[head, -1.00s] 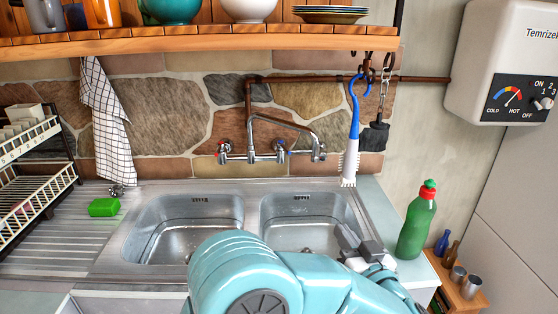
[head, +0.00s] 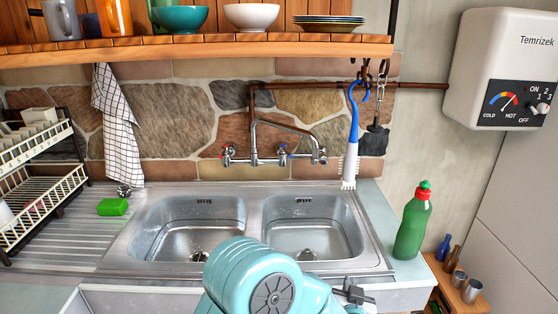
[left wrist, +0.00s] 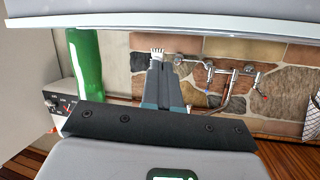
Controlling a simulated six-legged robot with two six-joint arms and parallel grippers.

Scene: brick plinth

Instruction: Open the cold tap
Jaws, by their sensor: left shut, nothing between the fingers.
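The cold tap (head: 282,152), with a blue mark on its handle, is on the wall mixer above the double sink. The hot tap (head: 228,154), with a red mark, is to its left, and the spout (head: 285,126) rises between them. The mixer shows upside down in the left wrist view, with the cold tap (left wrist: 209,72) right of the fingers. My left gripper (head: 354,290) is low at the sink's front edge, well apart from the cold tap. Its fingers (left wrist: 163,78) are shut and empty. My right gripper is not in view.
A green bottle (head: 412,225) stands right of the sink (head: 375,250). A blue-and-white brush (head: 352,140) hangs right of the taps. A wooden shelf (head: 200,50) with crockery runs above. A green sponge (head: 112,207) lies on the drainer. Both basins are empty.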

